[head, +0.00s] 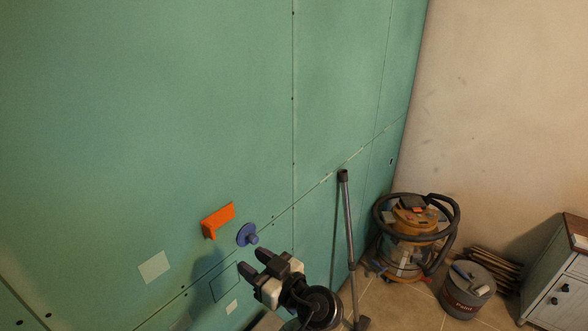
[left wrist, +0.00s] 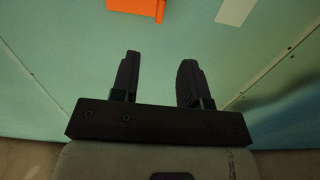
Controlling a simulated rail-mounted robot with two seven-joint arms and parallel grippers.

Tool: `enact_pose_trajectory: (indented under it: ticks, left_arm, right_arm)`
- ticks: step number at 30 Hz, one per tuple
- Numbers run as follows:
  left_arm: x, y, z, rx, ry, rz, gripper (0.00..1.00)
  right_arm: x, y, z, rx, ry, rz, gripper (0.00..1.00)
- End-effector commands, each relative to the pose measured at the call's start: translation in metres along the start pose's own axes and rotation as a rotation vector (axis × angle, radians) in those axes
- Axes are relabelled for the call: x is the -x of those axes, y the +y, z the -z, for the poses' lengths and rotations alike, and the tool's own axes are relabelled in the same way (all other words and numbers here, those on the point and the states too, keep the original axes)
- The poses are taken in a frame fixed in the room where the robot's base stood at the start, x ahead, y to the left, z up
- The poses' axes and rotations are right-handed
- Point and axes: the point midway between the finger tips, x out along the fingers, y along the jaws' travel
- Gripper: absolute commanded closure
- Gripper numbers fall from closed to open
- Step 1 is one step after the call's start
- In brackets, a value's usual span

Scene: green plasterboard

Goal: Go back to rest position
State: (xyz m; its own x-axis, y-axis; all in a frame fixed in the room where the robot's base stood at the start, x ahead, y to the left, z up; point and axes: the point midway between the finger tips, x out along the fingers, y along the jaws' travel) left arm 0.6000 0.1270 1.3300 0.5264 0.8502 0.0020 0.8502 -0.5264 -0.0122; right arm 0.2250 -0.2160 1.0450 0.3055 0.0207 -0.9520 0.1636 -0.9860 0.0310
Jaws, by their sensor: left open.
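My left gripper (head: 254,262) is open and empty in the head view, in front of the green plasterboard wall (head: 150,110). It is below and right of an orange bracket-like piece (head: 218,220) and just below a blue round knob (head: 247,235), apart from both as far as I can tell. In the left wrist view my left gripper's two dark fingers (left wrist: 156,75) stand apart with nothing between them. The orange piece (left wrist: 138,8) shows at the top edge there, beyond the fingertips. My right gripper is not in view.
A vacuum cleaner (head: 411,238) stands on the floor with its upright tube (head: 348,220) by the wall. A paint bucket (head: 467,290) and a cabinet (head: 560,285) are to the right. Pale patches (head: 154,266) mark the wall. Some tiled floor (head: 405,305) is clear.

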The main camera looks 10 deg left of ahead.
Motion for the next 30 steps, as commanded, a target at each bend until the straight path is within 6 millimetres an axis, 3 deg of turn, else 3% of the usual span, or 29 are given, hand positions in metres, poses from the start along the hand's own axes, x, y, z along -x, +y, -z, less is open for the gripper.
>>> enact_pose_trajectory:
  ticks: [8,12,18,23,30]
  left_arm:
    - [0.001,0.011,-0.007,-0.341,-0.035,-0.081,0.59]
    - [0.015,0.025,-0.003,-0.520,-0.124,-0.315,0.59]
    - [0.028,0.024,0.027,-0.572,-0.174,-0.632,0.59]
    - [0.035,0.004,0.028,-0.561,-0.199,-0.859,0.59]
    - [0.043,-0.061,-0.026,-0.491,-0.316,-1.107,0.59]
  right_arm:
    - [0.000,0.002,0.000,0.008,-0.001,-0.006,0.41]
    - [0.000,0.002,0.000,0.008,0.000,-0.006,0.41]
    - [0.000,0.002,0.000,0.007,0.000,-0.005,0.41]
    - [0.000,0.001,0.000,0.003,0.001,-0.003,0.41]
    - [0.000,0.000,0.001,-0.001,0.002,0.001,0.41]
